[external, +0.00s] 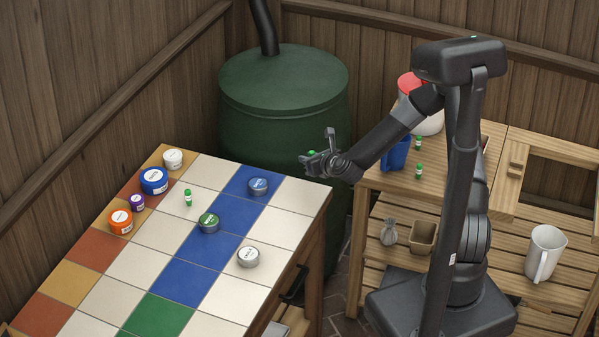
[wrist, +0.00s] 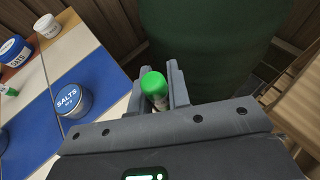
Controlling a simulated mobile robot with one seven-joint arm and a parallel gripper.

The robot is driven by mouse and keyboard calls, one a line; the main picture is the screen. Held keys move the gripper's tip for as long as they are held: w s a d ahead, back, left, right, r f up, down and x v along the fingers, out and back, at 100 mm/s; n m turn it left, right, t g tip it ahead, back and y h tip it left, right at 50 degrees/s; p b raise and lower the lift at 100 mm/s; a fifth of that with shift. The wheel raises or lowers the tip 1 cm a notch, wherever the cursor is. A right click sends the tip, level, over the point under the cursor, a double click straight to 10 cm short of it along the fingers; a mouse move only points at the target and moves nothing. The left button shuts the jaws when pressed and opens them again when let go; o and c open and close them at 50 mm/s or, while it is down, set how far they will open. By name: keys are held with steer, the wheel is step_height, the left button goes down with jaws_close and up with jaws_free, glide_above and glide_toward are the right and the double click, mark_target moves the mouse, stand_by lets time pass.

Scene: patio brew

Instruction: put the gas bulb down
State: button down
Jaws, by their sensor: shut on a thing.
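My gripper (external: 316,160) is shut on a small gas bulb with a round green top and a pale body (wrist: 153,84). It holds the bulb in the air, in front of the green barrel (external: 284,110) and just off the right edge of the tiled table (external: 180,268). In the wrist view the two fingers (wrist: 158,74) stand on either side of the bulb, and its lower part is hidden. A similar green-topped bulb (external: 188,198) stands on a white tile. Two more, a rear one (external: 418,144) and a front one (external: 419,172), stand on the wooden bench.
Several tins stand on the tiles, including a blue-grey salts tin (external: 258,187), a green one (external: 208,224) and a white one (external: 248,257). A blue jug (external: 395,153) stands on the bench (external: 400,183). The table's front tiles are bare.

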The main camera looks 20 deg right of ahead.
steer(key=s+d+m+h, duration=0.1)
steer(key=s+d, duration=0.1)
steer(key=d, duration=0.4)
steer(key=s+d+m+h, duration=0.1)
steer(key=s+d, duration=0.1)
steer(key=d, duration=0.5)
steer(key=shift+s+f+m+h, duration=0.25)
steer(key=shift+f+m+h, duration=0.05)
steer(key=shift+f+h, duration=0.1)
steer(key=shift+r, duration=0.1)
